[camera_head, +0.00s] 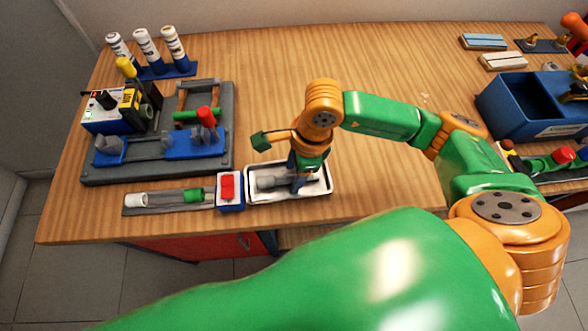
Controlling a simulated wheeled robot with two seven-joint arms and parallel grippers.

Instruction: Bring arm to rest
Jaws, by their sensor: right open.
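My right arm, green with orange joints, reaches in from the right and bends down at the wrist. My right gripper (297,182) is open, low over a white tray (325,192) near the table's front edge. A grey cylindrical part (266,183) lies in the tray, left of the fingers. The gripper hides part of the tray, and I cannot tell whether the fingers touch anything. My left gripper is not in view.
On the wooden table (265,60), a grey fixture board (105,175) with blue clamps stands left. A blue bin (507,105) stands right. The table's back middle is clear.

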